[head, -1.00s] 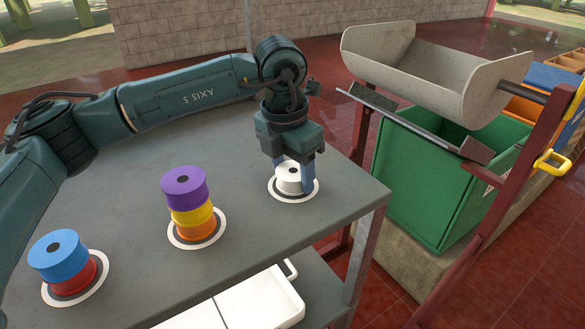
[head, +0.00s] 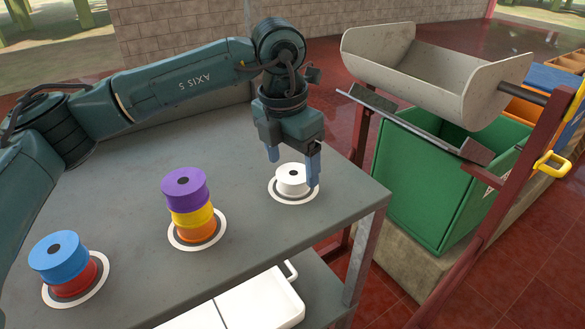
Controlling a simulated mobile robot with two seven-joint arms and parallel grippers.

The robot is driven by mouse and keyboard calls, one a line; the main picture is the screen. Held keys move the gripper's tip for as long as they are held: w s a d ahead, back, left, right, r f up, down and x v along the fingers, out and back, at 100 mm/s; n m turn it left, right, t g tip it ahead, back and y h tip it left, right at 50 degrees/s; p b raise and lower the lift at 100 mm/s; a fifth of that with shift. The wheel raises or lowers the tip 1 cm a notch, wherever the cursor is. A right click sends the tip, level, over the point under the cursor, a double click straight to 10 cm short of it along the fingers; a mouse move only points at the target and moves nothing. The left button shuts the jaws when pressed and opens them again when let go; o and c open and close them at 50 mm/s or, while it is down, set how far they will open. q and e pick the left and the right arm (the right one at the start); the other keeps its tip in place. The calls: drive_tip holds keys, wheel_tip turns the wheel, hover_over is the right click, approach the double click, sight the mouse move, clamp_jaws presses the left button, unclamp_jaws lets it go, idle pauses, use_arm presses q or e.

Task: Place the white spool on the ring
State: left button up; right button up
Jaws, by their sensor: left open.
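The white spool (head: 291,181) stands upright on the right-hand ring (head: 273,194), a white circle with a dark band on the grey table. My left gripper (head: 292,167) is above the spool with its blue fingers spread apart. One finger hangs behind and left of the spool, the other at its right side; I cannot tell whether that one touches it. The gripper holds nothing. My right gripper does not show.
On the grey table (head: 130,193), a middle ring bears a stack of purple (head: 184,187), yellow and orange spools. A left ring bears a blue spool (head: 57,256) on a red one. A green bin (head: 440,190) and beige trough (head: 430,75) stand right of the table.

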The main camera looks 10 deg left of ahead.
sight(287, 177)
use_arm(q)
wheel_tip(287, 177, up, 10)
drive_tip(key=s, duration=0.1)
drive_tip(key=shift+a+f, duration=0.25)
drive_tip(key=shift+a, duration=0.05)
